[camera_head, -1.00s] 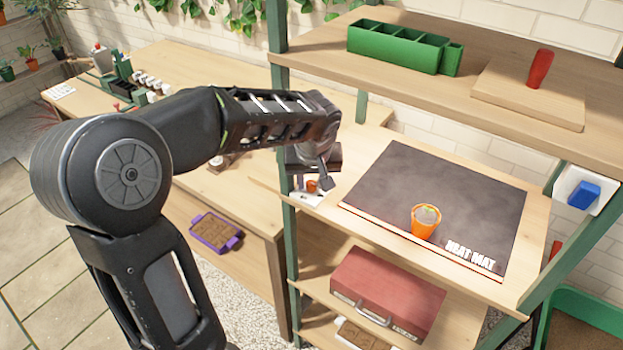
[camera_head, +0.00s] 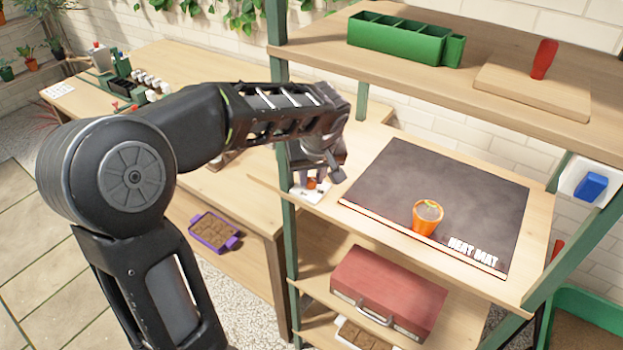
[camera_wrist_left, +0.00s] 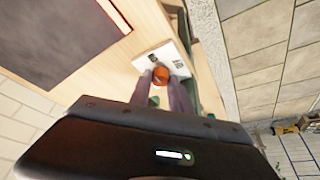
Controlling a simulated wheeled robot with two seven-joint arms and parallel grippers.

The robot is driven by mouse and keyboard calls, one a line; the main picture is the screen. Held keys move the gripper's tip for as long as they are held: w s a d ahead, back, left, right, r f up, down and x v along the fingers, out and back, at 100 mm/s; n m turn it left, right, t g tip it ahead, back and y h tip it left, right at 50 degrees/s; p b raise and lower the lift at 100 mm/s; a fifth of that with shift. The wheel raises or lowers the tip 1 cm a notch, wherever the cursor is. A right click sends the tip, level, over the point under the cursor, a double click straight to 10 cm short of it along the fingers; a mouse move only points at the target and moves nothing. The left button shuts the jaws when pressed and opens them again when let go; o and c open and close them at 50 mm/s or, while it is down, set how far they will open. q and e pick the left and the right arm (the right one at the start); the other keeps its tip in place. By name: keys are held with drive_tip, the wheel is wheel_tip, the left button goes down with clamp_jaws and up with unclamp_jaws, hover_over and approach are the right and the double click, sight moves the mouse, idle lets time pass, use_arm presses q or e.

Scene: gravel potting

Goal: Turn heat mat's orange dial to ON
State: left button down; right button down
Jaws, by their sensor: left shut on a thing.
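The orange dial (camera_wrist_left: 161,76) sits on a white control plate (camera_wrist_left: 176,58) on the shelf, left of the heat mat (camera_head: 400,180). In the head view the dial (camera_head: 311,183) shows just below my left gripper (camera_head: 311,178). In the left wrist view both fingers of my left gripper (camera_wrist_left: 161,85) reach down to the dial, one on each side, and are shut on it. Dark markings show on the plate beside the dial, but I cannot read them or tell which way the dial points. My right gripper is in neither view.
An orange pot (camera_head: 427,217) stands on the heat mat's front part. A green shelf post (camera_head: 290,240) rises close beside the plate. The upper shelf (camera_head: 400,75) holds a green planter box (camera_head: 398,42). A red toolbox (camera_head: 388,290) lies on the shelf below.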

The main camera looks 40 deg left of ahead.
use_arm(q)
drive_tip(key=c, duration=1.5)
unclamp_jaws()
drive_tip(key=b+v, duration=0.1)
drive_tip(key=v, duration=0.6)
drive_tip(key=shift+d+r, duration=0.15)
drive_tip(key=shift+r, duration=0.25)
drive_tip(key=shift+s, duration=0.1)
